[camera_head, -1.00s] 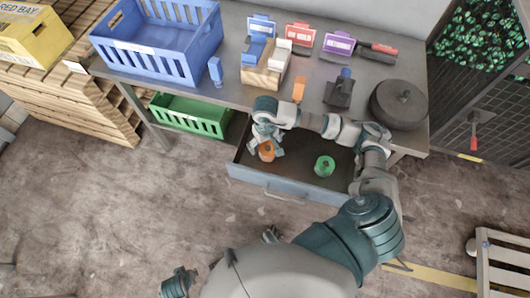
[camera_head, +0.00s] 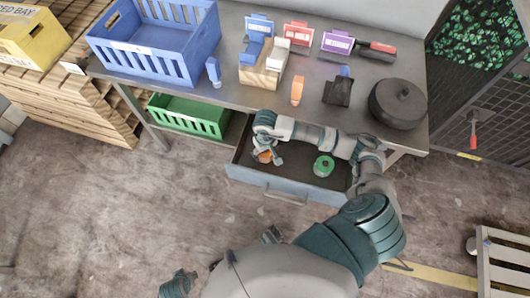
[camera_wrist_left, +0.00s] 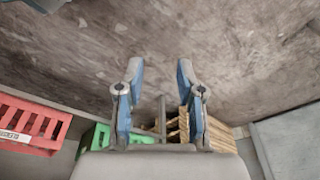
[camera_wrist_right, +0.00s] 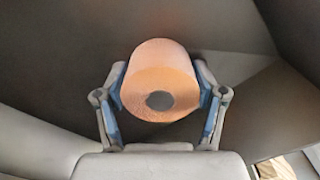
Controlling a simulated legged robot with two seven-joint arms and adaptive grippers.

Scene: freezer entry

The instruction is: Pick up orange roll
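The orange roll (camera_wrist_right: 160,80) lies inside the open drawer, with its round end and dark core hole facing my right wrist camera. In the head view the orange roll (camera_head: 264,157) is partly hidden by my right gripper (camera_head: 266,152). In the right wrist view the two fingers of the right gripper (camera_wrist_right: 161,82) stand on either side of the roll, with no clear gap. I cannot tell whether they press on it. My left gripper (camera_wrist_left: 160,75) is empty, its fingers apart above the floor.
A green roll (camera_head: 323,165) sits in the same drawer (camera_head: 285,187), right of the orange one. The steel table (camera_head: 225,92) overhangs it and carries a blue crate (camera_head: 165,45), small labelled holders and a dark round pan (camera_head: 398,103). A green crate (camera_head: 188,118) is below.

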